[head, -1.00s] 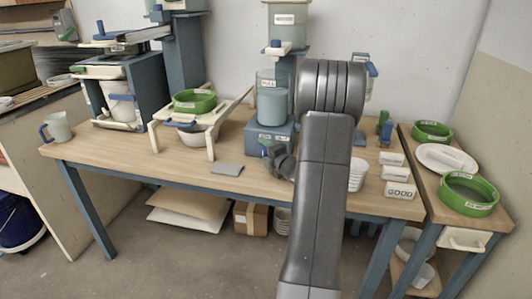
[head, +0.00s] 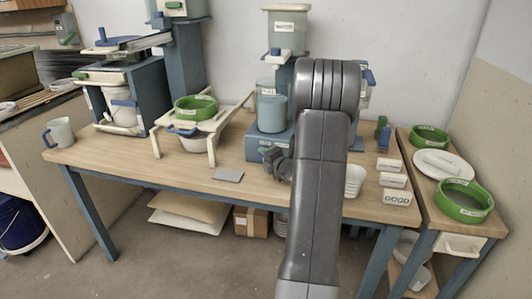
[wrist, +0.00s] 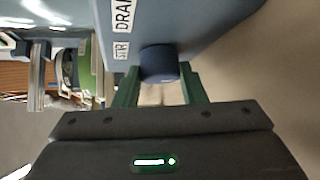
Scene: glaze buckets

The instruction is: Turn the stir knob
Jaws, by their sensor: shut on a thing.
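The stir knob (wrist: 159,64) is a dark blue round knob on the front face of a blue mixer base (wrist: 200,22). A white STIR label (wrist: 121,50) sits beside it, with a DRAIN label (wrist: 124,14) further along. My gripper (wrist: 160,78) has its green fingers on either side of the knob and is shut on it. In the head view, my gripper (head: 276,161) is at the front of the blue base (head: 257,148). The knob is hidden there by the gripper. A clear vessel with blue contents (head: 271,112) stands on the base.
My arm covers the base's right part in the head view. A cream stand with a green sieve (head: 195,108) is to the left, and a grey tile (head: 228,175) lies in front. White cups (head: 355,180) and labelled trays (head: 397,197) are to the right. The front-left tabletop is clear.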

